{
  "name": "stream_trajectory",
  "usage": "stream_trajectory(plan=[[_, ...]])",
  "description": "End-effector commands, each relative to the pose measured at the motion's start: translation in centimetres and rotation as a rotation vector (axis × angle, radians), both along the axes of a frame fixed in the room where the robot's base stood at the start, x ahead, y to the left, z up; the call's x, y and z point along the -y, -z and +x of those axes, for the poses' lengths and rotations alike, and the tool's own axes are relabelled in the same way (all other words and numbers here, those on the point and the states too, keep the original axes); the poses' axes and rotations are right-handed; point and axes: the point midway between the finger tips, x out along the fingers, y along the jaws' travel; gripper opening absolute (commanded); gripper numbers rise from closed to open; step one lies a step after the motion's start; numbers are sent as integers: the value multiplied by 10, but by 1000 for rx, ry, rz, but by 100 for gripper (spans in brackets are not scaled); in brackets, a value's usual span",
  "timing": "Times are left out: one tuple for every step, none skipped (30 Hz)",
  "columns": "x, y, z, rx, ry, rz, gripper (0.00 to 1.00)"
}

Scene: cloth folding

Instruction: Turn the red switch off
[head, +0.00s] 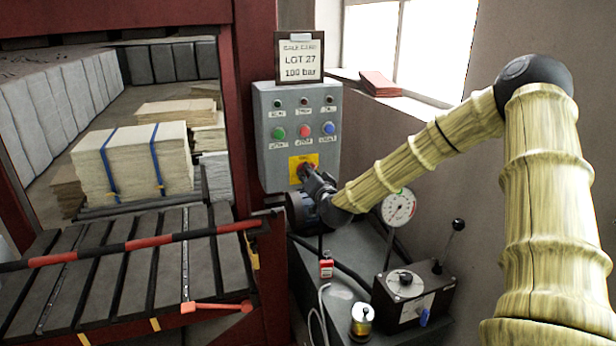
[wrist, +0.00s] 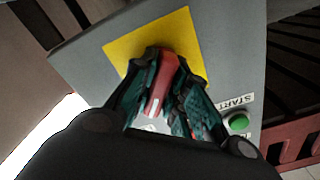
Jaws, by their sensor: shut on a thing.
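The red switch (wrist: 158,88) is a red handle on a yellow plate (wrist: 118,46), seen in the wrist view. My gripper (wrist: 160,84) has its two dark green fingers closed on either side of the red handle. In the head view, the yellow plate (head: 293,160) sits low on the grey control box, and my gripper (head: 306,172) reaches it from the lower right. There, the gripper hides most of the switch. A white mark shows on the handle's lower end in the wrist view.
The grey control box (head: 268,105) carries several round buttons, including a green one (head: 278,132), above the yellow plate. A sign (head: 299,58) stands on top. A gauge (head: 398,208) and a lever box (head: 412,290) stand below my arm. A barred press bed lies left.

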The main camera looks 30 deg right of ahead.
Motion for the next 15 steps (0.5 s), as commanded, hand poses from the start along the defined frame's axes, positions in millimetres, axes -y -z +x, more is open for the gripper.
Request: stream_trajectory(plan=[[-1,4,-1,-14,-2,-43,0],[-1,4,-1,-20,-2,-69,0],[-1,4,-1,-29,-2,-104,0],[-1,4,-1,-36,-2,-129,0],[-1,5,-1,-42,-2,-156,0],[-1,5,-1,-51,-3,-188,0],[-1,5,-1,-57,-3,-215,0],[-1,5,-1,-64,-2,-240,0],[-1,5,-1,-71,-3,-272,0],[-1,5,-1,-78,-2,-297,0],[-1,5,-1,-83,-2,-320,0],[-1,5,-1,-91,-2,-352,0],[-1,5,-1,-96,-1,-375,0],[-1,5,-1,-101,-1,-397,0],[-1,5,-1,-108,-1,-427,0]])
